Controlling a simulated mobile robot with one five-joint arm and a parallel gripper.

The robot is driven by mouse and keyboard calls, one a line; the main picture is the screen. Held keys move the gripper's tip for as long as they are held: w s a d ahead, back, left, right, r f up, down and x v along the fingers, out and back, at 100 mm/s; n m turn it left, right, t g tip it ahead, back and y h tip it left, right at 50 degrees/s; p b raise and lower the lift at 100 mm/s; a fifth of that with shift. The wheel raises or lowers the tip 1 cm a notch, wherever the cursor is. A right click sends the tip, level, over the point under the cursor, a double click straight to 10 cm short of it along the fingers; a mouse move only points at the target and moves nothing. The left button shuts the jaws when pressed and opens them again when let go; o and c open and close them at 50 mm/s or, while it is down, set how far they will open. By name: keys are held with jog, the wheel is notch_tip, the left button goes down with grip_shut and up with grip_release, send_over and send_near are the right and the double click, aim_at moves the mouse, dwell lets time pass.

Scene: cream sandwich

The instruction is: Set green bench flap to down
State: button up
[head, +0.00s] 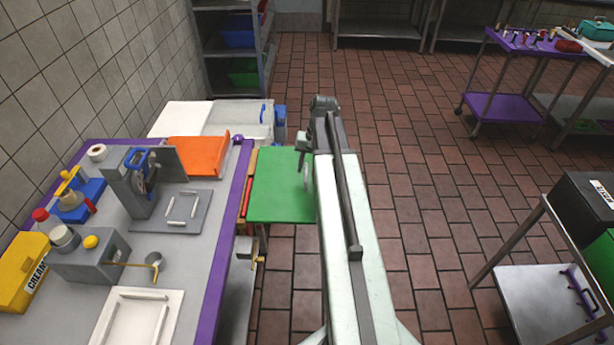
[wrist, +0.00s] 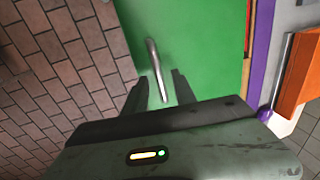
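The green bench flap (head: 280,187) sticks out level from the purple-edged bench in the head view. It also fills the upper middle of the wrist view (wrist: 205,45). A grey metal bar handle (wrist: 155,65) is fixed on its face, near the edge away from the bench. It shows in the head view (head: 306,176) beside my arm. My gripper (wrist: 158,77) is at the handle, its two dark fingers apart with the lower end of the bar between them in the picture. I cannot tell whether they touch it. My arm hides the flap's right side in the head view.
The bench (head: 215,240) holds an orange tray (head: 198,150), a grey press (head: 135,185) and a white tray (head: 135,318). A wooden strip with a red bar lies between bench and flap. Tiled floor (head: 420,200) right of my arm is clear. A steel cart (head: 545,290) stands at right.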

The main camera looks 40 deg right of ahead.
jog(key=shift+f, duration=0.1)
grip_shut()
dwell(1.3)
